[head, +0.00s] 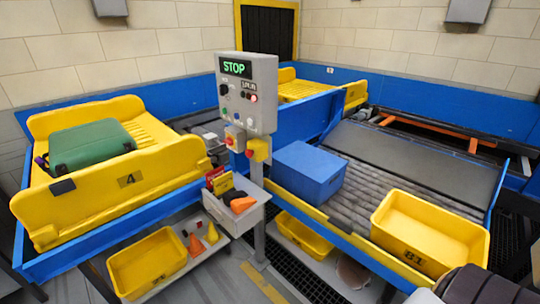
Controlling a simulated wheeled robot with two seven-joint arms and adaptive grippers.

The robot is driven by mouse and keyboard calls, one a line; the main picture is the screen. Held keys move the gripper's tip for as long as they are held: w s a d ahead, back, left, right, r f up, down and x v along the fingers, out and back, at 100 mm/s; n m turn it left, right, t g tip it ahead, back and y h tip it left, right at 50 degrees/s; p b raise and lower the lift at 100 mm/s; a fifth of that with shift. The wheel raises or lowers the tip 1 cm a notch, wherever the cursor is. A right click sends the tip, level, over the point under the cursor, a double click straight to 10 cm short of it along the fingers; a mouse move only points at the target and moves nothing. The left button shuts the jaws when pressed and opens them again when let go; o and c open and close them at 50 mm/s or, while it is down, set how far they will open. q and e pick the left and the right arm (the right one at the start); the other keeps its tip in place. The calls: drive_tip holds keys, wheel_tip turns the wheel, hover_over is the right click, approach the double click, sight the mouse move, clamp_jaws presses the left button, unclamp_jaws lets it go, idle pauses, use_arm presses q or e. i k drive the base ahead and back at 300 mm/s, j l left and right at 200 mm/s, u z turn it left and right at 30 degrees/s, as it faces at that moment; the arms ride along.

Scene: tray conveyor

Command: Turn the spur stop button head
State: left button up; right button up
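A grey control box (247,92) stands on a post at the centre, its display (236,67) reading STOP in green. Small buttons and a dark knob (224,89) sit below the display; the small label is hard to read. Under the box are two stop buttons: a red head (229,141) on a pale housing, and an orange-red head (250,154) on a yellow housing (260,147). I cannot tell which is the spur's, or whether either head is pushed in or turned. Neither gripper is in view.
A yellow tray (128,181) with a green suitcase (88,145) lies left. A blue box (309,170) and yellow tub (437,246) are on the roller conveyor (375,188). A small grey bin (252,217) juts out below the buttons. A dark object (485,287) fills the lower-right corner.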

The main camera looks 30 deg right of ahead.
sight(249, 153)
drive_tip(key=z, duration=0.8)
